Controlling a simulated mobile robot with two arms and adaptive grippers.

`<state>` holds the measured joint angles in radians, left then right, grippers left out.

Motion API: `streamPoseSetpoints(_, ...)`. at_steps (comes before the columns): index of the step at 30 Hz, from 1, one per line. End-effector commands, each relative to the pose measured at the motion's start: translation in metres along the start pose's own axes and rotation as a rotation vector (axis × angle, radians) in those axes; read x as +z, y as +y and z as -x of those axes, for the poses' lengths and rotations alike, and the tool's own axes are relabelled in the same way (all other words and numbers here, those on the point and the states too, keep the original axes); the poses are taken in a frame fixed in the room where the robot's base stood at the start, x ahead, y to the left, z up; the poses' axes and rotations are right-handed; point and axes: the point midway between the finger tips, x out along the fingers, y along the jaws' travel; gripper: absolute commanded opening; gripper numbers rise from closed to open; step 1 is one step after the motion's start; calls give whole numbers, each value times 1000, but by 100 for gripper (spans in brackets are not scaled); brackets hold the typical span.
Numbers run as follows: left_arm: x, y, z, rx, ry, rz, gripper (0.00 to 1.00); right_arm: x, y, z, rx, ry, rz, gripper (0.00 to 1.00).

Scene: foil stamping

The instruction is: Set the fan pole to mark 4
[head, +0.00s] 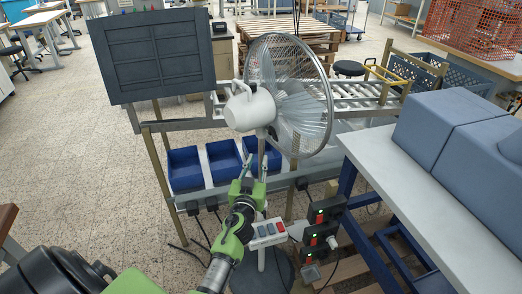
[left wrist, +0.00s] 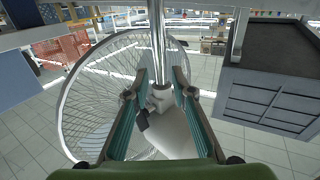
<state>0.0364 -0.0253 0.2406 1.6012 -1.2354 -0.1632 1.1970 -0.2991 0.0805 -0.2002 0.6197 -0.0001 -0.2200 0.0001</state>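The standing fan (head: 290,95) has a white motor housing, a wire cage and a grey pole (head: 261,148) below the head. Its round dark base (head: 262,277) is on the floor, partly behind my arm. My left gripper (head: 254,165) is at the upper pole, just below the fan head. In the left wrist view, which looks upside down, the two fingers of the left gripper (left wrist: 161,75) are apart, with the shiny pole (left wrist: 157,38) between or just beyond their tips. I see no clear contact. No pole marks are readable. My right gripper is not in view.
A switch box (head: 268,232) and black socket units with red lights (head: 322,232) are close to my left arm. Blue bins (head: 224,161) stand behind the pole. A dark panel (head: 153,53) is at left; a table with blue-grey blocks (head: 440,125) is at right.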

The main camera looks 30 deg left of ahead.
Motion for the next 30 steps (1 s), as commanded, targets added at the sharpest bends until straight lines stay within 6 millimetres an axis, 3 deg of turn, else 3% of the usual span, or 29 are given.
streamPoseSetpoints(3,-1,0,-23,-1,1,1,23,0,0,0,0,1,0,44)
streamPoseSetpoints(9,0,0,-49,1,1,1,23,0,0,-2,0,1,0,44)
streamPoseSetpoints(23,0,0,-60,0,-1,0,23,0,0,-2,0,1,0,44)
streamPoseSetpoints(26,0,0,-60,0,-1,0,0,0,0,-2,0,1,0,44)
streamPoseSetpoints(30,0,0,-60,0,-1,1,0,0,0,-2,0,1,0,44)
